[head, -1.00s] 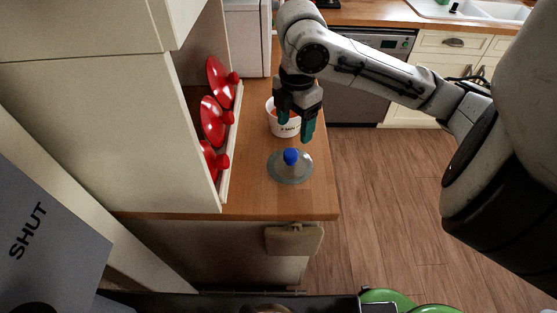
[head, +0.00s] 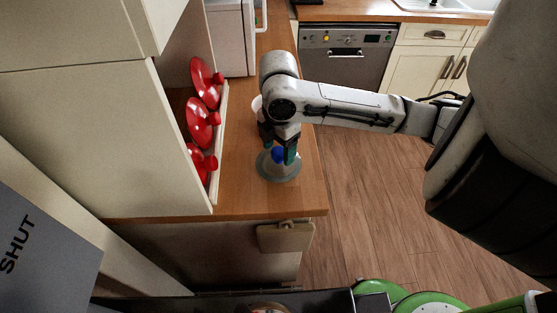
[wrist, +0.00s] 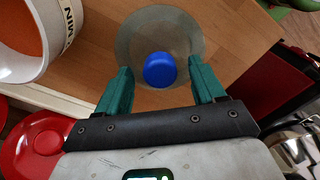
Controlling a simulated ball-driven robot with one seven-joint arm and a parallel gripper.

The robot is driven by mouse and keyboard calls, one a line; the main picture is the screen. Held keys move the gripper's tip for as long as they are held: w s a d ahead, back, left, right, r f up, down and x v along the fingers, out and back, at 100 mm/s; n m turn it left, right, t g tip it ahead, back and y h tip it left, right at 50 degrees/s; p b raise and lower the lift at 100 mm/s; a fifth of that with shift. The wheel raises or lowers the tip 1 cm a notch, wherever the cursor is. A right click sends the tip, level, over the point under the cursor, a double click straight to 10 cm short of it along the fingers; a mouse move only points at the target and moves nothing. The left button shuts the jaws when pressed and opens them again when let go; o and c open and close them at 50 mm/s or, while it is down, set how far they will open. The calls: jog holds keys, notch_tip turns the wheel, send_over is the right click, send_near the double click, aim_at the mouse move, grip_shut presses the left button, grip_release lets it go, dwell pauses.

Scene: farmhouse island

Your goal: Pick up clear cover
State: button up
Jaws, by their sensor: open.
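The clear cover (head: 283,172) is a round, see-through lid with a blue knob (head: 278,155) on top. It lies on the wooden counter near its front end. In the wrist view the clear cover (wrist: 143,40) shows beyond my fingers, with its blue knob (wrist: 160,70) between the two green fingertips. My gripper (head: 279,152) is over the cover, pointing down, with its fingers on either side of the knob. In the wrist view my gripper (wrist: 160,80) is open, with visible gaps between the knob and both fingers.
A white tub (wrist: 28,40) with lettering stands close behind the cover, mostly hidden by my arm in the head view. Several red lids (head: 203,120) stand in a rack at the left of the counter (head: 245,195). The counter's right edge is clear.

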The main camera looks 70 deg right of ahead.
jog(key=shift+c, duration=0.4)
grip_shut()
jog(key=shift+r, duration=0.1)
